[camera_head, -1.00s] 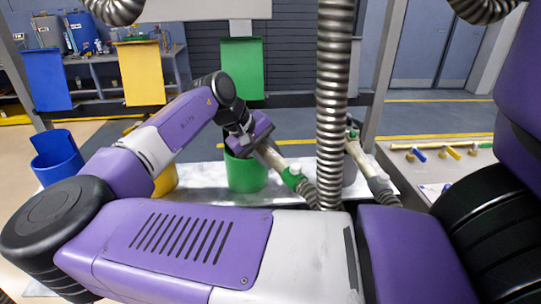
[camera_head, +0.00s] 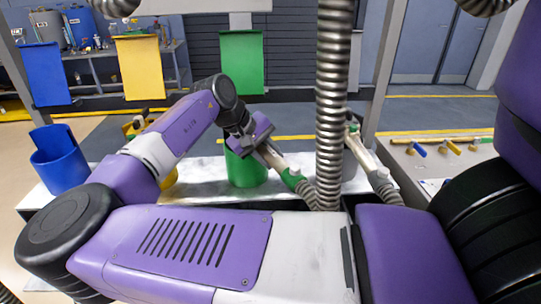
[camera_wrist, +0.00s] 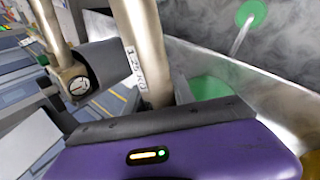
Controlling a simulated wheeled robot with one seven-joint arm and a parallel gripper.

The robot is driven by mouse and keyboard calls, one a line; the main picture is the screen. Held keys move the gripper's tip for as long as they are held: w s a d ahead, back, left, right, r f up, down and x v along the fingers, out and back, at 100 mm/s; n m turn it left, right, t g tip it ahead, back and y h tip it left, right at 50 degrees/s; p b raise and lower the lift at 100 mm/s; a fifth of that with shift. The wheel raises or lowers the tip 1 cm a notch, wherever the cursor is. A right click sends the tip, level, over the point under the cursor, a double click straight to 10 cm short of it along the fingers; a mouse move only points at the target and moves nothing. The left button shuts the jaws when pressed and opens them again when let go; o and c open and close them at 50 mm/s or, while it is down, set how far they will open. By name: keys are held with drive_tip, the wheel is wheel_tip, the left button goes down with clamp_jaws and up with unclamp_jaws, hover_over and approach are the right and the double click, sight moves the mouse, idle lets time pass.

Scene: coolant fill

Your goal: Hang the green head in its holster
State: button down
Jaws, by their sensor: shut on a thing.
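My gripper (camera_head: 262,143) is shut on the green head (camera_head: 292,178), a pale pipe with a green band and a ribbed metal hose running down from it. The head is tilted, its upper end toward the green holster (camera_head: 246,170), an open cup standing behind and just left of it. In the wrist view the held pipe (camera_wrist: 143,50) rises from the purple gripper body. A green surface (camera_wrist: 208,88) lies beyond it at the right. My gripper partly covers the cup's rim, so I cannot tell whether the head's tip is inside it.
A blue cup (camera_head: 58,162) stands at the left, below a blue panel (camera_head: 45,75). A yellow panel (camera_head: 140,68) and a green panel (camera_head: 242,62) hang behind. A thick ribbed hose (camera_head: 332,100) hangs just right of my gripper. Another pale head (camera_head: 375,168) stands farther right.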

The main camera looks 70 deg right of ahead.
sight(260, 148)
drive_tip(key=shift+f, duration=0.2)
drive_tip(key=c, duration=1)
unclamp_jaws()
drive_tip(key=shift+o, duration=0.2)
drive_tip(key=shift+v, duration=3.85)
drive_tip(key=shift+w, duration=0.1)
